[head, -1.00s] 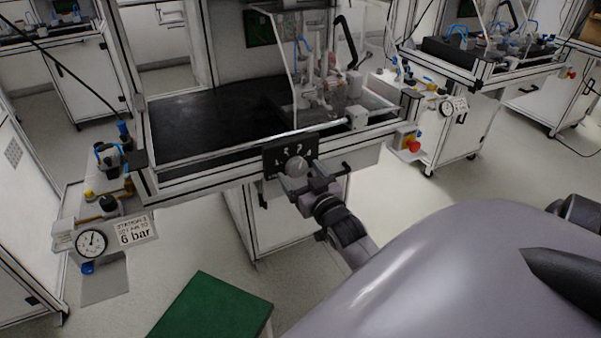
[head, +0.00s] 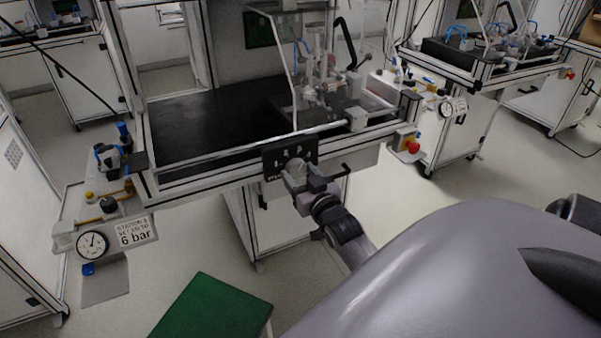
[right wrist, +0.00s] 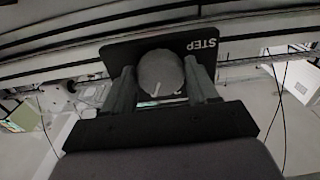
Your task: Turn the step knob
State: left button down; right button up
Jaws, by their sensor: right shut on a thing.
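The step knob (head: 296,170) is a round grey knob on a small black panel (head: 275,158) at the front edge of the middle station. In the right wrist view the knob (right wrist: 160,74) sits in front of the black panel (right wrist: 128,52), which carries the word STEP. My right gripper (head: 300,180) is at the knob, and its two fingers (right wrist: 162,88) stand on either side of it, shut on it. A pale mark shows low on the knob's face. My left gripper is not in view.
The station's black worktop (head: 195,125) lies behind the panel, with a clear guard and fixture at its right. A red stop button (head: 414,147) is to the right. A pressure gauge (head: 92,244) is at lower left. A green box (head: 210,312) stands below.

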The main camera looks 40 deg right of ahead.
jog(key=m+p, duration=0.2)
jog(key=m, duration=0.2)
jog(key=shift+r, duration=0.15)
jog(key=shift+a+m+p, duration=0.1)
jog(key=shift+m+p, duration=0.8)
jog(key=shift+m, duration=1.3)
jog(key=o, duration=1.1)
jog(key=shift+c, duration=0.2)
jog(key=v, duration=0.7)
